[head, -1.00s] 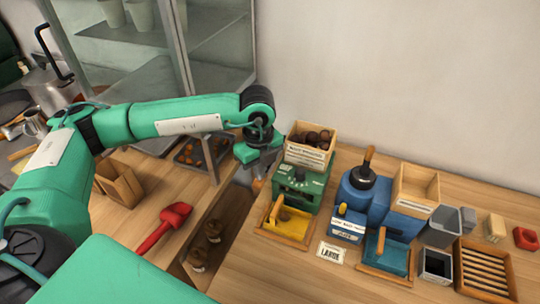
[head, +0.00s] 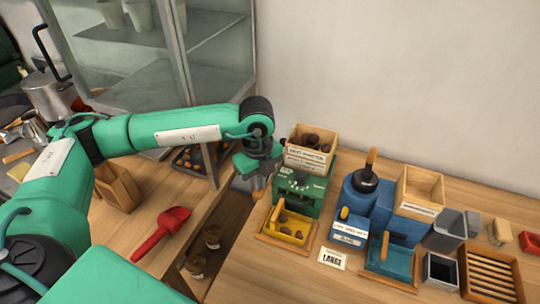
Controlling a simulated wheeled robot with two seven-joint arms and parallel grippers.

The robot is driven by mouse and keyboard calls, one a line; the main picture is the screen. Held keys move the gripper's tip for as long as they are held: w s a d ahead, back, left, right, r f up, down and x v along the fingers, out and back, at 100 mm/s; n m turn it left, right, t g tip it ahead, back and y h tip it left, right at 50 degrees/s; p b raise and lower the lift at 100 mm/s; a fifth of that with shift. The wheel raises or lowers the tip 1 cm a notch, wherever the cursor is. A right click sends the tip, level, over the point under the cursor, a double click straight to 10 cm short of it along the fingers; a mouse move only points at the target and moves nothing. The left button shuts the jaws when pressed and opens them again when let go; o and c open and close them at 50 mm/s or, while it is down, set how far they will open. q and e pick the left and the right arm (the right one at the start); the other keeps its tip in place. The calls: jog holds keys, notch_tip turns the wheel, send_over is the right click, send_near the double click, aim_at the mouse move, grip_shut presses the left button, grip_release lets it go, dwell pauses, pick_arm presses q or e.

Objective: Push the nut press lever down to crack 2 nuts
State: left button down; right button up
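A green press (head: 300,196) stands on the table, with a labelled wooden box (head: 308,158) of brown nuts on top. A yellow tray (head: 271,232) in a wooden frame sits at its front and holds a few nuts (head: 285,218). My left gripper (head: 259,190) points down close against the press's left side. Its fingers are small and partly hidden, so I cannot tell whether they are open or shut. No lever shows clearly on the green press; the gripper may cover it. My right gripper is out of view.
Right of the press stands a blue machine (head: 358,207) with a wooden-handled lever (head: 371,160), an empty wooden hopper (head: 419,188) and a blue tray (head: 393,264).

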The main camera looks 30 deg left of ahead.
pick_arm(q)
jog(key=shift+f, duration=0.25)
notch_tip(320, 180, up, 9)
jog(key=p, duration=0.4)
jog(key=shift+w+r, duration=0.15)
jog(key=shift+w, duration=0.25)
notch_tip(320, 180, up, 5)
jog(key=shift+p, duration=1.25)
